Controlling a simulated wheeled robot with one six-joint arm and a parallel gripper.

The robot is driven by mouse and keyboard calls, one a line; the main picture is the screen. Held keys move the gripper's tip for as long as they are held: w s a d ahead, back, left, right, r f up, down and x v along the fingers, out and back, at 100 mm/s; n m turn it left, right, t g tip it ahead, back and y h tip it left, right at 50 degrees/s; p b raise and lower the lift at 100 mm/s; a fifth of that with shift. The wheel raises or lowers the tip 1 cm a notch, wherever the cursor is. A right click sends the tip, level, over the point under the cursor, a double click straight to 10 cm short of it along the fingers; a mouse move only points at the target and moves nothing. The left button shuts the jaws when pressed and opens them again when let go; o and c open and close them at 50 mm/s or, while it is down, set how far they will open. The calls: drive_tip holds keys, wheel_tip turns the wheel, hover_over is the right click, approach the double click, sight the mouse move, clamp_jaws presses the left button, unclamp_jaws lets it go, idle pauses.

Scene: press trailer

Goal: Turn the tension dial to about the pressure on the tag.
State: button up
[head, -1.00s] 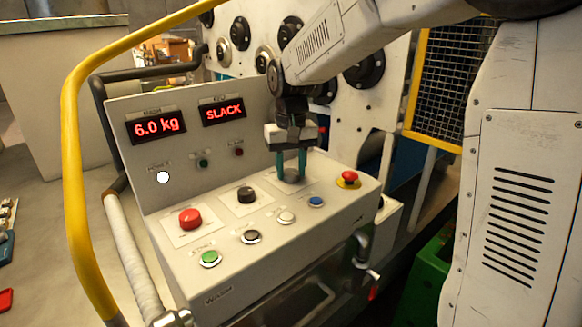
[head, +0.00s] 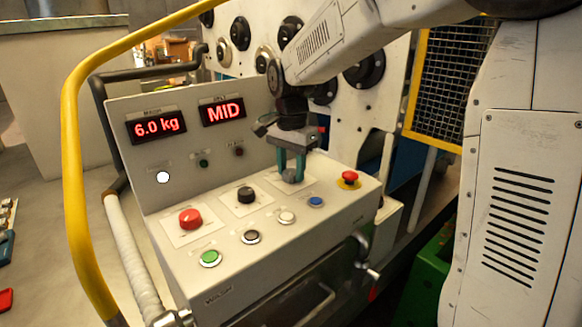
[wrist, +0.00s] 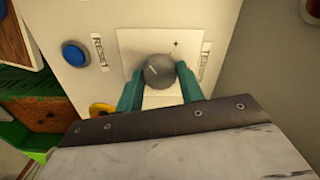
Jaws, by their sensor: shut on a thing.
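My gripper (head: 292,168) points down at the far right part of the sloped control panel (head: 330,204). Its green fingers are shut on a grey round dial (wrist: 158,71), one finger on each side. The dial has a pale pointer line and sits on a white plate with small marks; I cannot read its scale. In the head view the dial (head: 291,178) is mostly hidden between the fingers. The left red display (head: 156,126) reads 6.0 kg. The right display (head: 222,111) reads MID. I cannot make out a tag with a pressure on it.
A red knob (head: 190,218), a black knob (head: 246,195), a blue button (head: 316,202) and a red emergency button on yellow (head: 348,178) share the panel. Green, black and white buttons line its front. A yellow rail (head: 70,150) curves along the left.

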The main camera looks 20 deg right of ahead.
sight(291, 172)
drive_tip(key=shift+m, duration=1.3)
drive_tip(key=o, duration=1)
drive_tip(key=shift+r, duration=0.1)
wheel_tip(291, 172, up, 8)
drive_tip(key=shift+f, duration=0.15)
